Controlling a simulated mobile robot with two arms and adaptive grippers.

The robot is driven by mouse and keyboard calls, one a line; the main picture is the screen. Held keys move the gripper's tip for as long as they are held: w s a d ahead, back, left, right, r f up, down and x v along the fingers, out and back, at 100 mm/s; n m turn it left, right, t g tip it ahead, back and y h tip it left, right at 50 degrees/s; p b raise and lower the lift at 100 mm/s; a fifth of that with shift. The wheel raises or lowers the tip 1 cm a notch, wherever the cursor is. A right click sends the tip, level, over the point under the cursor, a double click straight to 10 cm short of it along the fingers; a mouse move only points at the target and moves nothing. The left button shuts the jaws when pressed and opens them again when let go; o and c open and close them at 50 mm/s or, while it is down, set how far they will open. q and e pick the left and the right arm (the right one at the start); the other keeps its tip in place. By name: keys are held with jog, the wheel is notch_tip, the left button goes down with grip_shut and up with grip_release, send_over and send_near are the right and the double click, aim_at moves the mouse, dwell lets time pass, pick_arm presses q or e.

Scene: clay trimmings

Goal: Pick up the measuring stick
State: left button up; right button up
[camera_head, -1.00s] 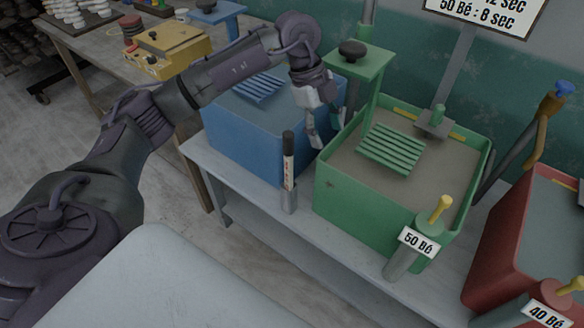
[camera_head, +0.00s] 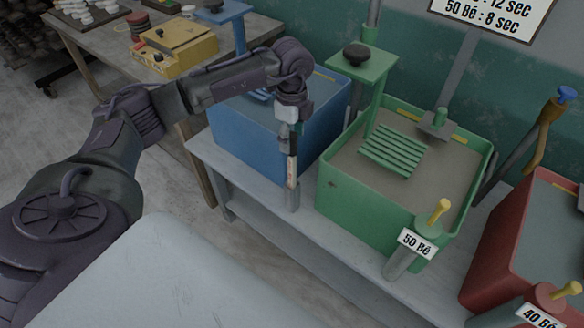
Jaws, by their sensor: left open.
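The measuring stick (camera_head: 292,172), slim and pale with a dark top, stands upright in a grey cylindrical holder (camera_head: 292,200) on the front edge of the bench, between the blue and green tubs. My left gripper (camera_head: 289,146) points down at the stick's top, its fingers open and overlapping the dark upper end in this view. The fingers partly hide that end, and I cannot tell whether they touch it. My right gripper is not in view.
The blue tub (camera_head: 245,135) stands behind and left of the stick, the green tub (camera_head: 370,214) to its right. A green-capped holder labelled 50 Bé (camera_head: 417,243) and the red tub (camera_head: 510,240) stand farther right.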

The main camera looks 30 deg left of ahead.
aim_at(292, 147)
pick_arm(q)
jog(key=shift+f+p, duration=0.4)
jog(key=shift+f, duration=1.5)
grip_shut()
